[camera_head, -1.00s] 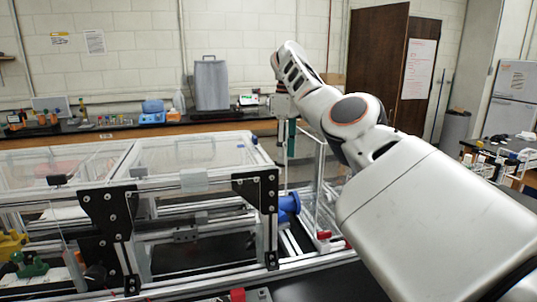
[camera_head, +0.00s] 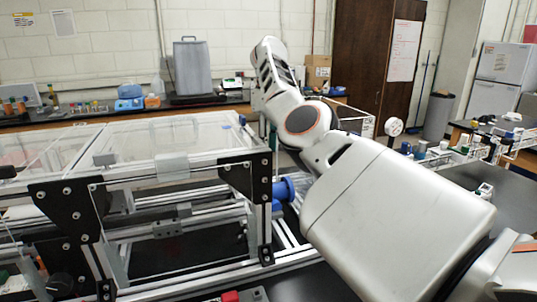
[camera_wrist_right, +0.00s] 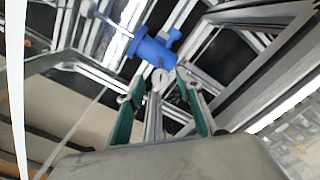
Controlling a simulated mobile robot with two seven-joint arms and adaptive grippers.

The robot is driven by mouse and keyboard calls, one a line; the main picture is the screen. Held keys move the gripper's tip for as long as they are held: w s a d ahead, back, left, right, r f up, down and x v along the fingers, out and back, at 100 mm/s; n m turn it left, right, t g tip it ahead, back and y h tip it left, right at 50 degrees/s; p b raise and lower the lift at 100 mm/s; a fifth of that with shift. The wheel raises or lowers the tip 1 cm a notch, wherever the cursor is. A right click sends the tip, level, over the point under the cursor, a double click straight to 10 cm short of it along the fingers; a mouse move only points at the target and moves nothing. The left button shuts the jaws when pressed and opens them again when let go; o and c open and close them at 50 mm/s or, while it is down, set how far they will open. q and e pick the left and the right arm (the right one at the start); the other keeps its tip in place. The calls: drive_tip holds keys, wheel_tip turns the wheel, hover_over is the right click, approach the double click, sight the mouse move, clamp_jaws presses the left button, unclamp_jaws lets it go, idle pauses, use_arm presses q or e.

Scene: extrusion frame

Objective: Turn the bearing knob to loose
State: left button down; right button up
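A blue cylindrical bearing part (camera_head: 284,190) sits at the right end of the extrusion frame (camera_head: 200,167), beside a black corner plate. In the right wrist view the same blue part (camera_wrist_right: 153,50) shows a small stub at its upper right, which looks like the knob. My right gripper (camera_wrist_right: 161,88) has two green-backed fingers spread apart, with the blue part just beyond the fingertips. Nothing shows held between the fingers, and I cannot tell whether they touch the part. In the head view my right arm hides most of this gripper. My left gripper is not in view.
Clear panels cover the frame, and black plates (camera_head: 68,212) brace its front. A grey case (camera_head: 191,67) stands on the back bench. A side table with small bottles (camera_head: 421,148) is at the right. Metal bars surround the blue part closely.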

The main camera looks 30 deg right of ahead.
drive_tip(key=shift+f, duration=0.4)
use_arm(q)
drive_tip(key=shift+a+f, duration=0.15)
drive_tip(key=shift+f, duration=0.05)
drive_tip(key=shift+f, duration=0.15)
use_arm(e)
drive_tip(key=shift+c, duration=0.2)
clamp_jaws()
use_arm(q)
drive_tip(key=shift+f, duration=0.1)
